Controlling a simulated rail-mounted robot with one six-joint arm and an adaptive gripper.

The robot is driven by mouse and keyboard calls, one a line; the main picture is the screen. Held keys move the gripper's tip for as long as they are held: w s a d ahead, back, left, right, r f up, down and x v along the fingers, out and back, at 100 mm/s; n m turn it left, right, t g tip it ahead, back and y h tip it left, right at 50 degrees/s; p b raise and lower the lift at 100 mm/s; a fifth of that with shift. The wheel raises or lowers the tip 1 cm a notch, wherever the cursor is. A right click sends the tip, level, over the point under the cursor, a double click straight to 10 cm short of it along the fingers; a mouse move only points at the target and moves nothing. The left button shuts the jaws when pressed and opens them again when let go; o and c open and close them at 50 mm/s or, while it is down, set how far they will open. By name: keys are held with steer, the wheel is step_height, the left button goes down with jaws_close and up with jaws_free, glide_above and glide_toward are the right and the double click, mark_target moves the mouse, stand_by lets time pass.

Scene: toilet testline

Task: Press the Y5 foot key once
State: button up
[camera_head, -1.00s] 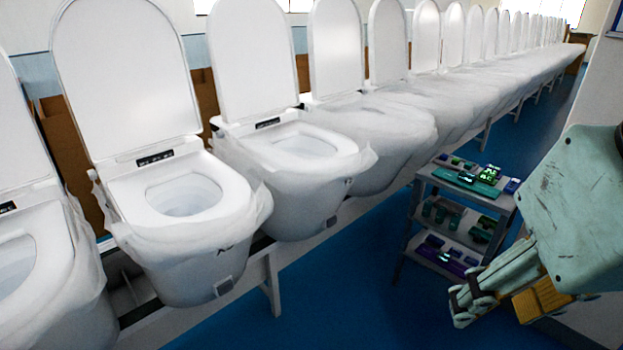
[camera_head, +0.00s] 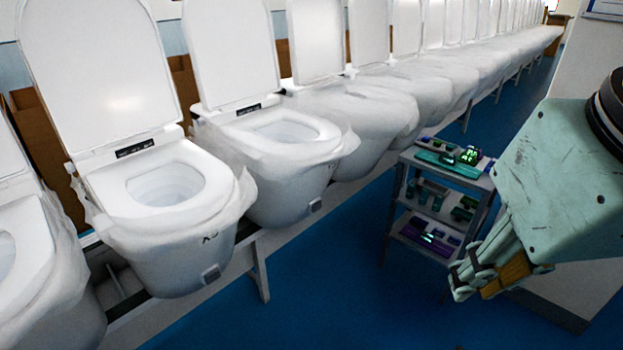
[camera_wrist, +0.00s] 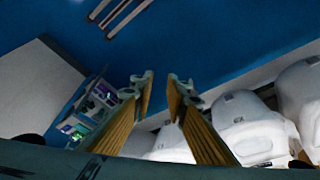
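White toilets stand in a long row with lids raised and plastic film around the bowls. The nearest whole toilet (camera_head: 165,188) has a small grey square foot key (camera_head: 211,272) low on its front. The toilet behind it (camera_head: 280,150) has a similar foot key (camera_head: 315,206). Their markings are too small to read, so I cannot tell which is Y5. My gripper (camera_head: 474,281) hangs at the right, well apart from the toilets. In the wrist view my gripper (camera_wrist: 160,84) has its fingers apart with nothing between them.
A grey shelf cart (camera_head: 391,211) with green and purple items stands between the row and my arm. The toilets rest on a white rack with a leg (camera_head: 259,272). Blue floor (camera_head: 330,290) is clear in front. A white wall stands at right.

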jaws_close()
stand_by(0.3)
steer(key=shift+w, duration=0.15)
stand_by(0.8)
